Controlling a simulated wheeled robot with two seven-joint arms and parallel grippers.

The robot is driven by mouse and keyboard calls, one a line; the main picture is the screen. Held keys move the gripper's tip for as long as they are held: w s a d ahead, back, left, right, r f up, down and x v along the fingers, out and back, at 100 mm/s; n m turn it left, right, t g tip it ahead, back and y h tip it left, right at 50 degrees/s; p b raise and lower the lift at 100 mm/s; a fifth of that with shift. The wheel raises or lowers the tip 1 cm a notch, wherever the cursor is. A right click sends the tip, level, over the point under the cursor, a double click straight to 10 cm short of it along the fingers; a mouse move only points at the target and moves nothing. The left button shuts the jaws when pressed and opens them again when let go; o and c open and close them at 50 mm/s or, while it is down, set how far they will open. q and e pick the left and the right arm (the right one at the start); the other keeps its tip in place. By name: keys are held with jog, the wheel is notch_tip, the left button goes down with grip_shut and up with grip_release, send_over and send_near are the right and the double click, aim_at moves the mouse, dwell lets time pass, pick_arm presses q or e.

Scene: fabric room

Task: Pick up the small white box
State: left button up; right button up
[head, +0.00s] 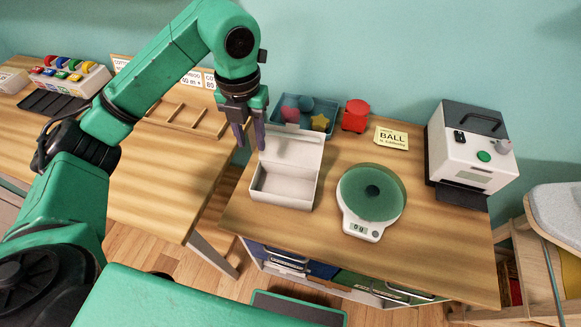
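The small white box (282,186) stands open on the right-hand wooden table, near its left edge. Its lid (294,150) is raised at the back, and the inside that shows looks empty. My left gripper (250,146) points down just above and to the left of the box's lid. Its two fingers are apart with nothing seen between them. I cannot tell whether a finger touches the lid. My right gripper is not in the head view.
A kitchen scale (362,232) with a green dish stands right of the box. A blue tray (318,106) and a red object (355,115) stand behind it. A white and grey machine (468,150) is at the right. A gap separates the left table (150,165) from this one.

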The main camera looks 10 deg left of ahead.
pick_arm(q)
send_over(257, 185)
notch_tip(257, 185, down, 7)
jog(key=shift+f+p, duration=0.1)
jog(key=shift+p, duration=0.25)
notch_tip(257, 185, down, 7)
jog(key=shift+w+a+r+p, duration=0.1)
jog(key=shift+w+r+p, duration=0.1)
jog(key=shift+p, duration=0.65)
grip_shut()
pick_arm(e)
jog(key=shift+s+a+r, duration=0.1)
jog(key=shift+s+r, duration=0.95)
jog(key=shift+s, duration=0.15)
